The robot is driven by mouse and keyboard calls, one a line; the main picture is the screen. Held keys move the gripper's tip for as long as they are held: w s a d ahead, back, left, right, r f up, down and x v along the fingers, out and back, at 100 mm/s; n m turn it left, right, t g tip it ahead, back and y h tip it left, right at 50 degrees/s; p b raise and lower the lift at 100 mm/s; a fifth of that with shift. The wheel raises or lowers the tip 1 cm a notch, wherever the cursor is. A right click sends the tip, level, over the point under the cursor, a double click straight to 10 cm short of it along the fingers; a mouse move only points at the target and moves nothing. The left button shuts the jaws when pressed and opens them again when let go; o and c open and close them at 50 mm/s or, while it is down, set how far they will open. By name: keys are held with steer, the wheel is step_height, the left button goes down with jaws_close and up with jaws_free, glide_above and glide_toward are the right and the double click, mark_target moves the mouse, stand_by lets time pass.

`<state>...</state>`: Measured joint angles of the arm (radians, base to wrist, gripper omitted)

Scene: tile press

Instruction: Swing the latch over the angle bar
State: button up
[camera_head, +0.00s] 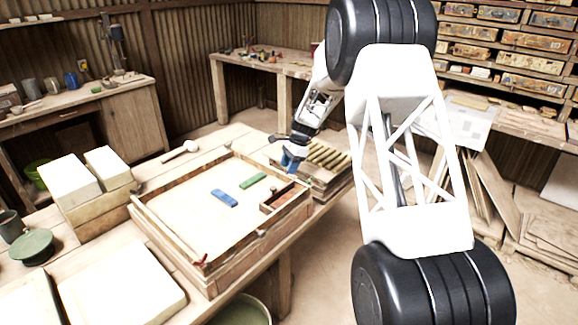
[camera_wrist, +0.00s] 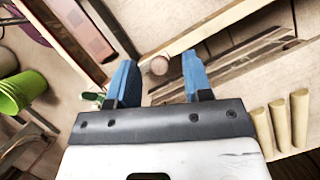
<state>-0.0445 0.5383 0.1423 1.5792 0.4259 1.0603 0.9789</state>
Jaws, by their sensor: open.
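A wooden frame (camera_head: 160,240) stands on the table with a pale floor, a blue block (camera_head: 224,198) and a green block (camera_head: 253,181) in it. A pale strip (camera_head: 165,228), perhaps the angle bar, runs along its left side. A small red piece (camera_head: 203,261), perhaps the latch, sits at the strip's near end; its exact position is unclear. My gripper (camera_head: 291,163) is at the frame's far right corner, far from the red piece. In the wrist view its blue fingers (camera_wrist: 158,78) are apart, with a round knob (camera_wrist: 159,65) seen between them and nothing held.
A rack of wooden rods (camera_head: 327,156) lies right of the frame; rods also show in the wrist view (camera_wrist: 281,124). A mallet (camera_head: 182,150) lies behind the frame. White blocks (camera_head: 70,181) and a green lidded pot (camera_head: 33,246) stand left. A pale slab (camera_head: 122,288) lies in front.

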jaws_close()
steer(key=shift+a+n, duration=0.1)
steer(key=shift+n, duration=0.2)
steer(key=n, duration=0.1)
steer(key=n+g+h, duration=0.1)
steer(key=n, duration=0.1)
steer(key=s+a+n, duration=0.1)
steer(key=n, duration=0.1)
steer(key=shift+s+g, duration=0.1)
steer(key=shift+g, duration=0.2)
steer(key=n+h, duration=0.1)
steer(key=n, duration=0.1)
steer(key=s+n+g, duration=0.1)
steer(key=n, duration=0.1)
steer(key=shift+s+a+h, duration=0.1)
steer(key=shift+a+h, duration=0.1)
steer(key=shift+h, duration=0.2)
steer(key=n+h, duration=0.1)
steer(key=n, duration=0.1)
steer(key=s+n, duration=0.1)
steer(key=n, duration=0.2)
steer(key=shift+s+d+h, duration=0.1)
steer(key=shift+s+h, duration=0.1)
steer(key=shift+h, duration=0.2)
steer(key=shift+s+d+n+h, duration=0.15)
steer(key=shift+s+n+h, duration=0.15)
steer(key=shift+n, duration=0.6)
steer(key=shift+s+d+n+h, duration=0.15)
steer(key=shift+n+h, duration=0.25)
steer(key=shift+n, duration=0.5)
